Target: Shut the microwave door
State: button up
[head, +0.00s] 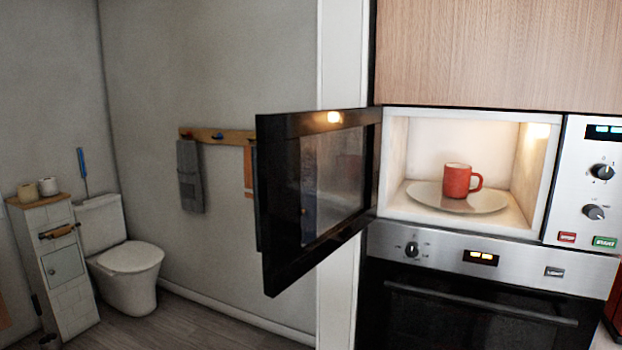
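The microwave door (332,187) is black with a glass window and stands wide open, swung out to the left from its hinge on the left side of the cavity. The lit microwave cavity (420,140) is open to view. Inside it a red mug (458,181) stands upright on a pale round plate (427,197), its handle to the right. The control panel (595,180) with knobs and buttons is right of the cavity. My gripper is not in view.
A built-in oven (455,310) with a bar handle sits directly below the microwave, and a wooden cabinet front (500,50) is above. A wall rack with towels (190,175), a toilet (128,270) and a narrow cabinet (62,265) stand at left. Floor (200,328) before them is clear.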

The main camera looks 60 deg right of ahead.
aim_at(316, 173)
jog(key=i, duration=0.8)
jog(key=z, duration=2.9)
